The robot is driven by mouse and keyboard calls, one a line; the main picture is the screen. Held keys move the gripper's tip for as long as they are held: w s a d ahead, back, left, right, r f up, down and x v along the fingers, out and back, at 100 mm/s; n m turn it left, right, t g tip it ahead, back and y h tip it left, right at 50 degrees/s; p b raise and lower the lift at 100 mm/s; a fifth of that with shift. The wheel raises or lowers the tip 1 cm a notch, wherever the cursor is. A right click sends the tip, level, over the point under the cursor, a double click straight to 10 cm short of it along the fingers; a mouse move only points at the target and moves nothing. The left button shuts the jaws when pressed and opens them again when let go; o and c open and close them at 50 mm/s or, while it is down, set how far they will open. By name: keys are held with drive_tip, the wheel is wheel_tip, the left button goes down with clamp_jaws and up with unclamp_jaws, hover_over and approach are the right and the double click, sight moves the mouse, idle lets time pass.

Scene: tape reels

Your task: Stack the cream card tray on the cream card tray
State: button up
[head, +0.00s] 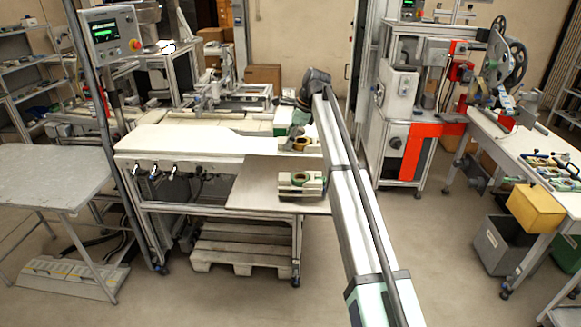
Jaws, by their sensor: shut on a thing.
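Two cream card trays show in the head view, both small at this distance. The far cream card tray (287,148) has a brown-orange ring in it and is at the right end of the white bench top. My gripper (298,133) is directly over it, pointing down, and is shut on it. The fingertips are too small to make out, and I cannot tell whether this tray is lifted. The near cream card tray (299,191) has a green ring in it and lies on the lower grey metal shelf, apart from my gripper.
The white bench top (190,140) is clear to the left. The grey shelf (255,185) has free room left of the near tray. A machine with a red panel (410,152) stands to the right. A pallet (240,248) lies under the bench.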

sight(303, 141)
wheel_tip(303, 141, down, 12)
drive_tip(key=p, duration=0.2)
drive_tip(key=shift+p, duration=0.4)
drive_tip(key=shift+f, duration=0.1)
drive_tip(key=o, duration=1.3)
drive_tip(key=b+v, duration=0.3)
drive_tip(key=v, duration=0.9)
